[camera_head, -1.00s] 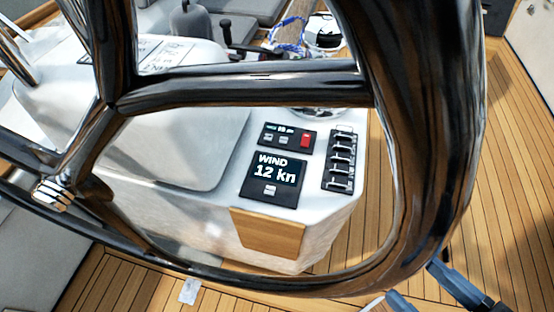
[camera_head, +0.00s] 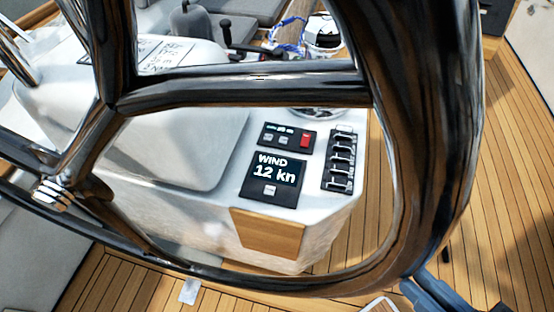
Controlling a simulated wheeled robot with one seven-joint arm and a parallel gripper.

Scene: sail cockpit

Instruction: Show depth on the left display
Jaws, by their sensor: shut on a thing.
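The display (camera_head: 273,180) reads "WIND 12 kn" in white on a dark screen, in the camera_head view. It lies on the white console, framed by the steering wheel. A small pale button (camera_head: 269,190) sits below its text. My gripper (camera_head: 414,283) shows at the lower right, with its blue-grey fingers close together at the lower right rim of the steering wheel (camera_head: 432,180). It appears shut on that rim; the exact contact is hard to see. It is well apart from the display and its button.
A small panel with a red switch (camera_head: 305,139) lies above the display. A row of dark rocker switches (camera_head: 340,160) stands to its right. The large dark wheel rim and spokes cross the view in front of the console. Wooden deck (camera_head: 510,130) is open at the right.

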